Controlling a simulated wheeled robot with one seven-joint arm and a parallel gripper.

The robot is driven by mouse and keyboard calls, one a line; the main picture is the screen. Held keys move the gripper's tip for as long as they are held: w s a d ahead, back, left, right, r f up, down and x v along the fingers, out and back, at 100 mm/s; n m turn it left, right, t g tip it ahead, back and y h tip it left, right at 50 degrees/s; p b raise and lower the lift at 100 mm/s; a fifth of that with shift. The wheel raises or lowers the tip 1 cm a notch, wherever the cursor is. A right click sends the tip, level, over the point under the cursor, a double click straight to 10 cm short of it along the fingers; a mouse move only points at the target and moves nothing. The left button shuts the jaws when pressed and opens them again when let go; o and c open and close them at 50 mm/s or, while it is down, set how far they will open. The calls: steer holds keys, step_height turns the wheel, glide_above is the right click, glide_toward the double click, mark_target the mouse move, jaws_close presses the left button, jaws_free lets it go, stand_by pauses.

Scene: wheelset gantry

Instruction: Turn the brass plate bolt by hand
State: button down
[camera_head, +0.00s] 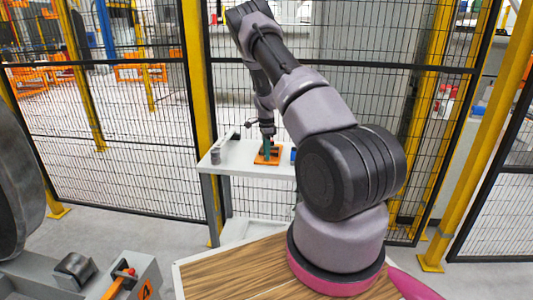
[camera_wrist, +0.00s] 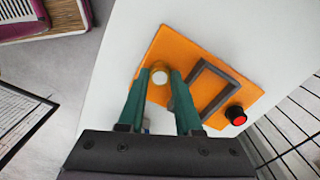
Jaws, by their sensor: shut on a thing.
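An orange plate (camera_wrist: 210,60) lies on a white table (camera_wrist: 130,35) in the wrist view; the plate also shows in the head view (camera_head: 262,161). The bolt (camera_wrist: 160,77) has a round pale top with a brass-coloured rim and stands near one corner of the plate. My gripper (camera_wrist: 160,72) has two green fingers, one on each side of the bolt head, and is shut on it. In the head view my gripper (camera_head: 268,143) reaches down onto the plate, and the bolt cannot be made out there. The bolt's lower part is hidden.
A dark rectangular frame (camera_wrist: 218,69) stands on the plate close to the right finger. A grey cylinder (camera_head: 215,156) stands on the table's left. Mesh fencing (camera_head: 140,175) runs behind the table.

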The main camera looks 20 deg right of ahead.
steer(key=shift+w+r+m, duration=0.15)
steer(key=shift+w+m, duration=0.05)
steer(key=shift+m, duration=0.3)
steer(key=c, duration=0.9)
jaws_free()
steer(key=shift+o, duration=0.2)
steer(key=shift+s, duration=0.1)
step_height(320, 180, up, 11)
